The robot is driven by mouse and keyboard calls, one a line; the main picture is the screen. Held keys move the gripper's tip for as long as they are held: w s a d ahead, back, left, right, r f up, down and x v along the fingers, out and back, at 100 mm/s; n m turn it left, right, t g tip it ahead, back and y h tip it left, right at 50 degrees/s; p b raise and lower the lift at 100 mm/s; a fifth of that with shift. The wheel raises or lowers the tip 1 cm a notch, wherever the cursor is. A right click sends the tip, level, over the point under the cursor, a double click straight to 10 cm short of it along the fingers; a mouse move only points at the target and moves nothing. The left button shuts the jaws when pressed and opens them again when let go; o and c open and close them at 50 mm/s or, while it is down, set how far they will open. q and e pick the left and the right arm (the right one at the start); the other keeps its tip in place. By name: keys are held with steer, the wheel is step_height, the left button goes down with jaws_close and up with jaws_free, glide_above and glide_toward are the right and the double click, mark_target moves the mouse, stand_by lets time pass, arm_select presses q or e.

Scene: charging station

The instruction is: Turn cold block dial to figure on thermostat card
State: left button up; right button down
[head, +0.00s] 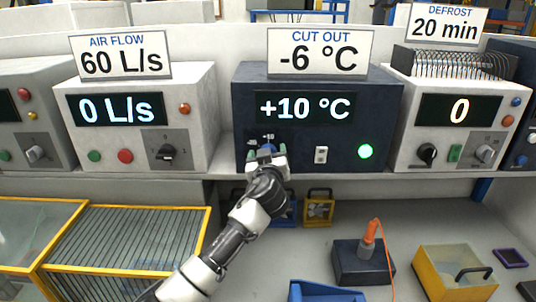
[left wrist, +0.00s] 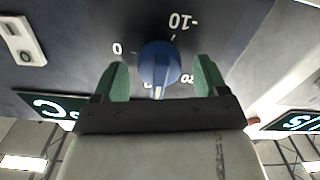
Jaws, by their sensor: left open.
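The cold block (head: 300,112) is a dark navy box on the shelf. Its display (head: 305,107) reads +10 °C. The thermostat card (head: 318,52) on top reads CUT OUT -6 °C. The blue dial (left wrist: 160,62) has marks 0, -10 and 20 around it; another mark is partly hidden. Its white pointer points down in the left wrist view, towards the partly hidden mark. My left gripper (head: 267,157) is at the dial, with open green fingers (left wrist: 161,70) on either side and visible gaps to the knob. My right gripper is not in view.
The air flow unit (head: 190,105) stands left, the defrost unit (head: 400,115) right. Below are yellow-framed bins (head: 130,207), an orange-handled tool (head: 369,232) and a yellow box (head: 440,285).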

arm_select(q)
steer(key=c, duration=0.9)
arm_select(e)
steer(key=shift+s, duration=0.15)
arm_select(q)
steer(key=shift+m, duration=0.3)
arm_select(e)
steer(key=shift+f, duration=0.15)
